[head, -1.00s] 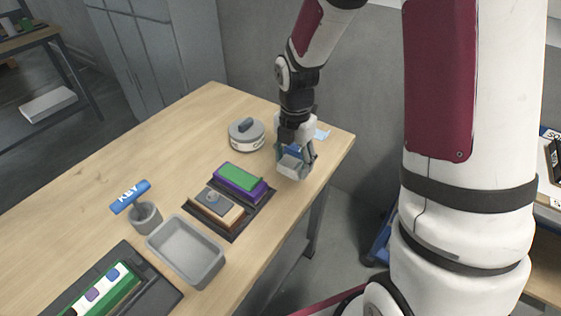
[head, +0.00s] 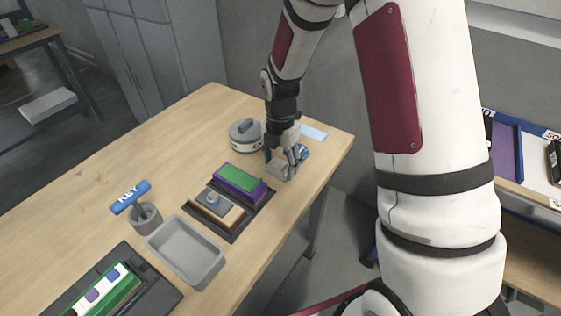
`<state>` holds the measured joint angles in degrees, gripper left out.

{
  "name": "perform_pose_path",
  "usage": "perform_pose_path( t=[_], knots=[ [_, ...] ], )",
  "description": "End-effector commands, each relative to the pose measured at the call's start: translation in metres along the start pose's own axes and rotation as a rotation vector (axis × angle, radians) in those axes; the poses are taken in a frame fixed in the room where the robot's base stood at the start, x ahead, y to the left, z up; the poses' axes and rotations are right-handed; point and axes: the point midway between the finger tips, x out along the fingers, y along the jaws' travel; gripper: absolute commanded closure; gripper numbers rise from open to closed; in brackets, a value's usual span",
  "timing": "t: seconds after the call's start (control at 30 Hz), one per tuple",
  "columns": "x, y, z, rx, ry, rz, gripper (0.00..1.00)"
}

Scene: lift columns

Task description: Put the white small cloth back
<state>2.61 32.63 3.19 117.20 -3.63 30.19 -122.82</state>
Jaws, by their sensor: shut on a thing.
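My gripper (head: 284,166) is low over the right end of the wooden table, right of the grey lidded pot. It is shut on a small pale grey-white thing (head: 279,171), which looks like the white small cloth; the fingers hide much of it. I cannot tell whether it touches the table. A flat pale-blue sheet (head: 314,132) lies behind the gripper near the far right edge. A small blue thing (head: 304,152) shows just right of the fingers, partly hidden.
The grey lidded pot (head: 245,134) stands close left of the gripper. A dark tray (head: 233,232) holds green-purple and tan-grey blocks in front.

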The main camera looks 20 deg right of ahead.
Motion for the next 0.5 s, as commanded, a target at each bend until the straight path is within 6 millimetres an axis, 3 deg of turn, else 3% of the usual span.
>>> perform_pose_path(
  t=[0.03, 0.07, 0.13, 0.5],
  knots=[
    [0.0022, 0.0, 0.0001, 0.0, 0.001, -0.001, 0.65],
    [0.002, 0.0, 0.0, 0.0, 0.001, 0.0, 0.38],
    [0.0016, -0.0001, -0.0001, 0.0, 0.0, 0.0, 0.22],
    [-0.0009, -0.0002, -0.0001, 0.0, 0.0, 0.0, 0.22]
  ],
)
